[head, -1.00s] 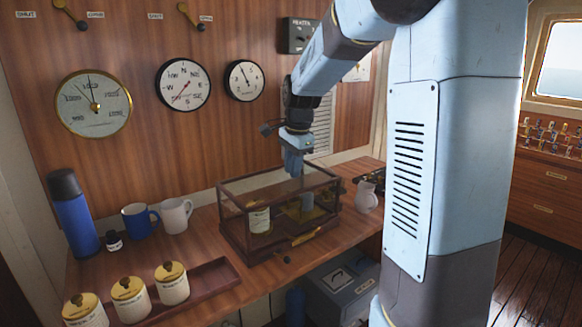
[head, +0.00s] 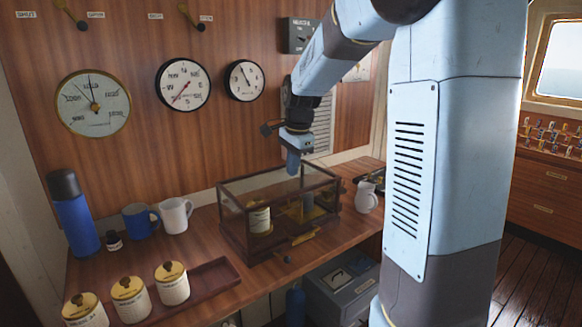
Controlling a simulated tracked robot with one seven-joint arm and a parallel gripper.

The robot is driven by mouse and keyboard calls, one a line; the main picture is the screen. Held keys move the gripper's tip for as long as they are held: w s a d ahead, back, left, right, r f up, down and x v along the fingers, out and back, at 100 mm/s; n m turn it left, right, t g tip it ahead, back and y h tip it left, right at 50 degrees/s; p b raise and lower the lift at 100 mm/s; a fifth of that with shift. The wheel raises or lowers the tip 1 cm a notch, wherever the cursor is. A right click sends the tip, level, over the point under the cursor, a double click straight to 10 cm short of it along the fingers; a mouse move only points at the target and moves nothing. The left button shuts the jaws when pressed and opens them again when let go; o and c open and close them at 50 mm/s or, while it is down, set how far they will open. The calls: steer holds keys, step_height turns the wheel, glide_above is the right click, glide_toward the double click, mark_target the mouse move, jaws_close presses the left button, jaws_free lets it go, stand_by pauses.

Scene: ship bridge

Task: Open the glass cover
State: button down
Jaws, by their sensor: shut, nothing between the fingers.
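The glass cover is a clear box with a dark wooden frame (head: 234,230), standing on the wooden counter. It looks closed, though the glass makes this hard to be sure of. A brass piece (head: 303,238) shows at its lower front. My gripper (head: 293,172) points down over the back part of the cover's top. It is shut and empty. I cannot tell whether its tips touch the cover.
Left of the cover stand a white mug (head: 175,215), a blue mug (head: 138,221) and a blue flask (head: 73,213). A white pitcher (head: 367,197) stands close on the right. Gauges hang on the wall behind.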

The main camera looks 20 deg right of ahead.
stand_by(0.4)
steer(key=c, duration=1.2)
jaws_free()
steer(key=shift+r, duration=0.1)
steer(key=r, duration=0.4)
steer(key=s+r, duration=0.1)
steer(key=r, duration=0.4)
steer(key=s+r, duration=0.1)
steer(key=r, duration=0.3)
steer(key=shift+s+d+r, duration=0.1)
steer(key=shift+d+r, duration=0.05)
steer(key=shift+d, duration=0.2)
